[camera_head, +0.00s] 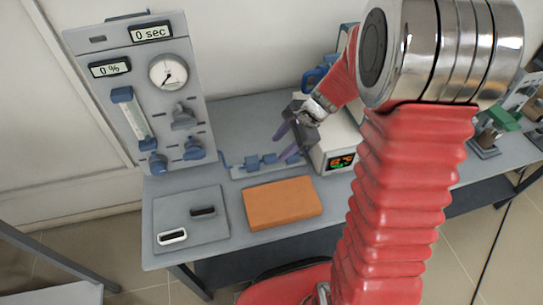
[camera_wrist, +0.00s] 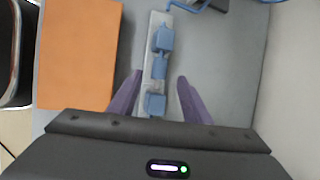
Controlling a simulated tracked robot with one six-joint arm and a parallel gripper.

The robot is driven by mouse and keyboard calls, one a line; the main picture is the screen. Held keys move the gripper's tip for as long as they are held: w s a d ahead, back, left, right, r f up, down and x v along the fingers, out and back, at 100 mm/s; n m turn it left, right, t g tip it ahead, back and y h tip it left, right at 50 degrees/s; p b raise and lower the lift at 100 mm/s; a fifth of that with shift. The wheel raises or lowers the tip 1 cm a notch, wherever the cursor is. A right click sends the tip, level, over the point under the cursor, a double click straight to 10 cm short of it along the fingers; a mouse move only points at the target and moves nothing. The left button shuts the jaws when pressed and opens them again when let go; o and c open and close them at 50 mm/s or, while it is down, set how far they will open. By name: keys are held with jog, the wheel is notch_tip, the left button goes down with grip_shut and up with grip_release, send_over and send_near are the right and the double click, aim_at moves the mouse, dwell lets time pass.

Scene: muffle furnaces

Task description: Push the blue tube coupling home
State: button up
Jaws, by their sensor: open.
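The blue tube coupling (camera_wrist: 159,66) lies in line on a narrow grey strip (camera_wrist: 146,72) in the wrist view, with a blue block at each end of the row. The coupling row (camera_head: 262,161) also shows in the head view, on the bench behind the orange block. My gripper (camera_wrist: 160,83) is open, with its two purple fingers apart on either side of the row. It is empty. The fingers (camera_head: 287,145) show at the right end of the row in the head view. Whether they touch the blue parts cannot be told.
An orange block (camera_head: 283,203) lies in front of the row. A grey panel (camera_head: 140,90) with a gauge, a flow tube and blue valves stands at the left. A grey plate (camera_head: 191,220) lies front left.

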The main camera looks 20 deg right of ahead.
aim_at(271, 157)
jog(key=x, duration=0.8)
jog(key=shift+c, duration=0.4)
grip_shut()
